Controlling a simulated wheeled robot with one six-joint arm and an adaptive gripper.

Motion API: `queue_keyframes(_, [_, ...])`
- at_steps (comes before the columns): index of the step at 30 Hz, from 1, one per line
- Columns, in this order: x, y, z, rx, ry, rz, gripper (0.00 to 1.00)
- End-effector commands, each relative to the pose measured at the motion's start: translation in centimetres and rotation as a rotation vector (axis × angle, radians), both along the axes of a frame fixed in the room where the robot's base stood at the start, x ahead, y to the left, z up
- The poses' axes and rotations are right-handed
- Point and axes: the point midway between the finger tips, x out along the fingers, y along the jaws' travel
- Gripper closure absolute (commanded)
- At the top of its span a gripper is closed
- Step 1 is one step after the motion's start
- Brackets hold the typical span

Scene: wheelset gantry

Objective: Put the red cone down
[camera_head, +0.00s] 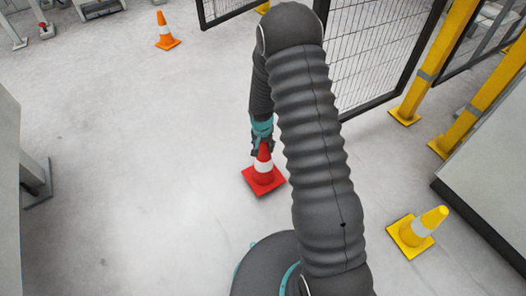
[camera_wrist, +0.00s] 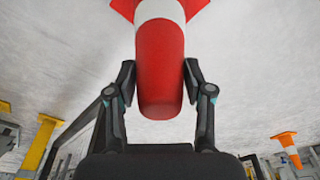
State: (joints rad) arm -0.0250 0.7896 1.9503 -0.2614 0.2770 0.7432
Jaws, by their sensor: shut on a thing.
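The red cone (camera_head: 263,177) has a white band and a square red base. In the head view it is left of my arm, upright, with its base at or close to the floor; I cannot tell whether it touches. My gripper (camera_head: 262,149) is above it, shut on its top part. In the wrist view the cone (camera_wrist: 160,70) sits between the two fingers of my gripper (camera_wrist: 160,85), its tip toward the palm. Part of its base is cut off by the top edge of that view.
An orange cone (camera_head: 166,32) stands at the back left. A yellow cone (camera_head: 418,231) stands tilted-looking at the right, near a grey cabinet. A mesh fence (camera_head: 365,55) and yellow posts (camera_head: 432,70) are at the back right. The floor (camera_head: 130,170) to the left is clear.

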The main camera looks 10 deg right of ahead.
Motion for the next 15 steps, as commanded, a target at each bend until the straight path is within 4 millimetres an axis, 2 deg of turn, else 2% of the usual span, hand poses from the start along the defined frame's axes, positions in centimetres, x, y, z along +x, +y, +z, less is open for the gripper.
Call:
queue_keyframes(3, [-0.1, 0.0, -1.8, -0.001, 0.004, 0.001, 1.00])
queue_keyframes(6, [0.0, 0.0, -2.8, 0.000, 0.002, 0.000, 1.00])
queue_keyframes(15, [0.0, 0.0, -2.9, 0.000, 0.000, -0.001, 1.00])
